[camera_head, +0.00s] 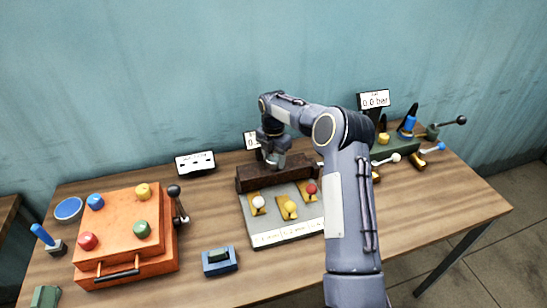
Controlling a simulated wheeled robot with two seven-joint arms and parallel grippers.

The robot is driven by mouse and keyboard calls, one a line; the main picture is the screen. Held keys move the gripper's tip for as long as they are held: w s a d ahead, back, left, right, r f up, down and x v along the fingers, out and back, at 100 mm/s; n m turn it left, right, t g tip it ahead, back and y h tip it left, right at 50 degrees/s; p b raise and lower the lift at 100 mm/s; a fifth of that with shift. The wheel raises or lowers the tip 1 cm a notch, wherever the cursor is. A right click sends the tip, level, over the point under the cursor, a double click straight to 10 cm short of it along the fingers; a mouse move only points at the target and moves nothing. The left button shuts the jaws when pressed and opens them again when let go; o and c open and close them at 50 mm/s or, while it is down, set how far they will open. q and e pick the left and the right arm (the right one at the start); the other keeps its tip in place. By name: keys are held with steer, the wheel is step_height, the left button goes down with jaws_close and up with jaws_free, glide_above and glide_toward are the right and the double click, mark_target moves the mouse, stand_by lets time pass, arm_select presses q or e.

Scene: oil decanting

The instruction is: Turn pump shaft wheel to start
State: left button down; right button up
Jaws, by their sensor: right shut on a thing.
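My right arm comes in from the bottom right and bends over the middle of the table. My right gripper (273,161) points down at the dark brown block (257,178) behind the grey panel (283,230). It is shut on a small part at the block's top, which I take to be the pump shaft wheel. The gripper mostly hides that part, so I cannot tell its shape or angle. The panel carries white, yellow and red knobs on yellow bases. A display (250,140) behind is partly covered by my arm. My left gripper is not in view.
An orange box (125,237) with coloured knobs and a black-knobbed lever stands left. A blue bowl (68,209), a blue-handled lever (46,238) and a blue block (219,261) are nearby. A green valve unit (396,150) with levers and a "0.0 bar" display (373,100) stands right.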

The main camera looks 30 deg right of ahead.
mark_target(274, 158)
stand_by(0.3)
steer(key=o, duration=1)
steer(key=shift+r, duration=0.1)
step_height(274, 158, up, 7)
steer(key=shift+f+b, duration=0.1)
steer(key=shift+b, duration=0.55)
steer(key=shift+r, duration=0.45)
